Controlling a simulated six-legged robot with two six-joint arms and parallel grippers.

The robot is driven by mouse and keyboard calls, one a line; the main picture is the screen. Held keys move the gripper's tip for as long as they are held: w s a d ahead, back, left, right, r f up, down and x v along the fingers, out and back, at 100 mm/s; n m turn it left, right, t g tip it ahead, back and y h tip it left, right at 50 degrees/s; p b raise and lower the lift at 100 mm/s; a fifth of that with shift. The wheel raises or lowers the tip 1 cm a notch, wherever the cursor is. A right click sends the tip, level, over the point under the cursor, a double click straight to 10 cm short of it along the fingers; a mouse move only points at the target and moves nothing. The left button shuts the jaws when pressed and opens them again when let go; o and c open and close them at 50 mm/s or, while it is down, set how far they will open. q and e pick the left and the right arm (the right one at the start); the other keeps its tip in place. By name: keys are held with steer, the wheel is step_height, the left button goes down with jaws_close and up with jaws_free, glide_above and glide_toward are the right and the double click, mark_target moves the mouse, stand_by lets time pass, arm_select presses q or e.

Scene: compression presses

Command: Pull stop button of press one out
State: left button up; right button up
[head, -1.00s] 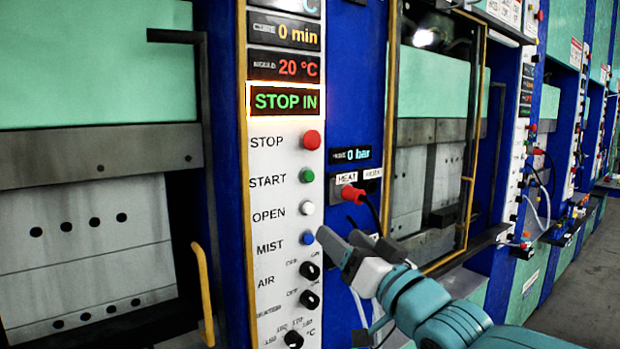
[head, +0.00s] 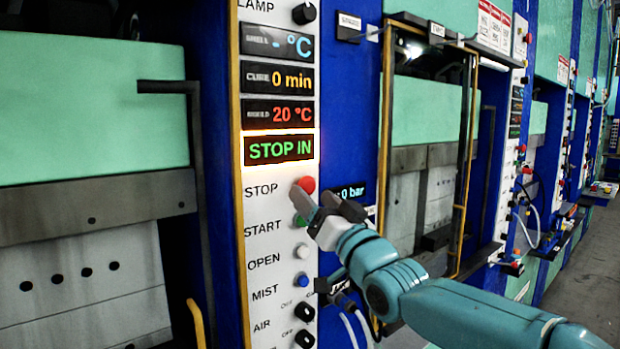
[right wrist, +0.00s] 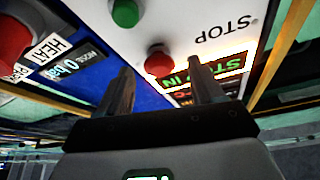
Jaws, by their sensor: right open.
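The red stop button (head: 305,185) sits on the white control panel beside the label STOP. The display (head: 279,149) above it reads STOP IN in green. My right gripper (head: 312,197) is open, with its fingertips just below and in front of the stop button. In the right wrist view the stop button (right wrist: 159,61) shows beyond the gap between the two open fingers (right wrist: 160,85). Nothing is between the fingers that I can make out, and I cannot tell whether a fingertip touches the button. My left gripper is not in view.
A yellow handle (head: 196,322) is at lower left. More presses line the right side.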

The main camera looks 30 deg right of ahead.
steer(key=shift+p+x, duration=0.35)
steer(key=shift+x, duration=0.5)
steer(key=shift+w+d+r, duration=0.1)
steer(key=shift+r, duration=0.05)
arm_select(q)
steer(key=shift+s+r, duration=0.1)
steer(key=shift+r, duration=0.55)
arm_select(e)
steer(key=shift+w, duration=0.15)
